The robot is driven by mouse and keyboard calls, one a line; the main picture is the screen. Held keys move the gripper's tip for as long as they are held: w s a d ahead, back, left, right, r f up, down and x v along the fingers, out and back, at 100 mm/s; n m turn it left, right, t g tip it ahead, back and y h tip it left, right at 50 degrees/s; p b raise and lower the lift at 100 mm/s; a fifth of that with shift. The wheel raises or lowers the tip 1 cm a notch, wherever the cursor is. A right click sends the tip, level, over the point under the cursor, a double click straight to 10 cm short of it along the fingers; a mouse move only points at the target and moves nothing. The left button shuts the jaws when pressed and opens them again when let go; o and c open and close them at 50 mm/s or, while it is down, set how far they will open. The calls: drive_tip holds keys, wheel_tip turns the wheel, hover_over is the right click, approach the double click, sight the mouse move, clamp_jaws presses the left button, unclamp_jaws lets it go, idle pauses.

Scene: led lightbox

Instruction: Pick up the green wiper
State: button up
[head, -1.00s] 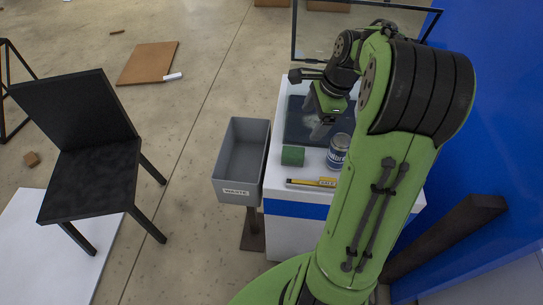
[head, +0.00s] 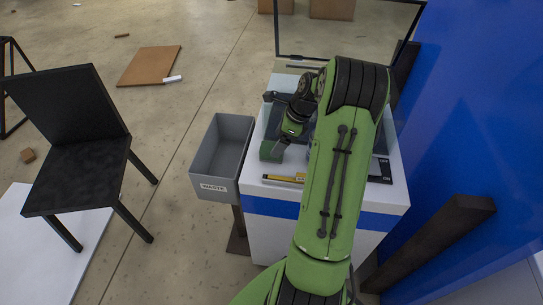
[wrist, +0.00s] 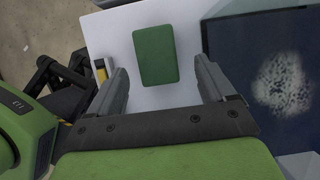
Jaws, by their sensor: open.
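The green wiper (wrist: 155,56) is a small green block lying on the white table top. In the head view the wiper (head: 271,150) sits near the left edge of the table, partly covered by my gripper (head: 285,146). In the wrist view my gripper (wrist: 163,84) is open, with one finger on each side of the wiper's near end. The fingers stand apart from the wiper with a gap on both sides, and nothing is between them that they touch. I cannot tell the exact height of the fingertips above the table.
A grey bin marked waste (head: 220,158) stands just left of the white table (head: 270,197). A yellow-handled tool (head: 284,179) lies near the table's front edge. A dark panel with a whitish smudge (wrist: 284,84) lies right of the wiper. A black chair (head: 80,165) stands farther left.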

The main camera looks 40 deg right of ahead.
sight(272, 147)
drive_tip(key=b+x, duration=0.1)
drive_tip(key=x, duration=0.1)
drive_tip(key=b+x, duration=0.1)
drive_tip(key=x, duration=0.2)
drive_tip(key=shift+w+a+f, duration=0.15)
drive_tip(key=shift+a, duration=0.15)
drive_tip(key=c, duration=1.2)
wheel_tip(272, 147, up, 10)
drive_tip(key=p, duration=0.3)
drive_tip(key=shift+p, duration=0.4)
